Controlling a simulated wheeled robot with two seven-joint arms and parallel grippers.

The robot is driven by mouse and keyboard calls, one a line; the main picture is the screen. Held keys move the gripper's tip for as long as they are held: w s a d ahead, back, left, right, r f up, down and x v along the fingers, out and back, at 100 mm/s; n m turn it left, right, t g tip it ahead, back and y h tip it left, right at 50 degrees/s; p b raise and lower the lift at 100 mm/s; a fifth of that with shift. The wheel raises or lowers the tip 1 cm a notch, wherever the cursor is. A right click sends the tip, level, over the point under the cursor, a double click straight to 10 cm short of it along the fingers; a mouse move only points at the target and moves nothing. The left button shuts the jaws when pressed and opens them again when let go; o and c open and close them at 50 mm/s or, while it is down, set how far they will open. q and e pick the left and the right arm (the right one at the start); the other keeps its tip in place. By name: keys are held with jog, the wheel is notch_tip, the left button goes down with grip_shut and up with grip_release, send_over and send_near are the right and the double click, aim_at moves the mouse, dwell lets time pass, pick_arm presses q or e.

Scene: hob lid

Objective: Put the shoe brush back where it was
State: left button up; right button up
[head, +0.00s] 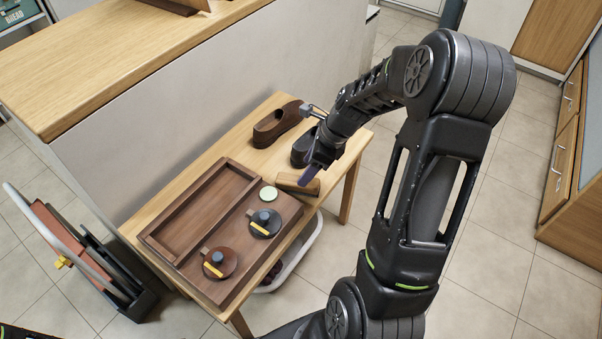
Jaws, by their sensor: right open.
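A wooden block-like thing (291,184), which seems to be the shoe brush, lies tilted at the far right end of the brown wooden tray (164,250) on the small table. My right gripper (309,175) is open just above and beside it. I cannot tell whether they touch. The tray has an empty long compartment on its left. My left gripper is out of view.
A brown shoe (278,123) and a dark shoe (300,151) stand at the table's far end, the dark one partly behind my right arm. A white bin (306,246) is under the table. A counter wall (215,100) runs along the table's left.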

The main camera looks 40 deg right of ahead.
jog(key=v, duration=0.5)
jog(key=shift+p, duration=0.35)
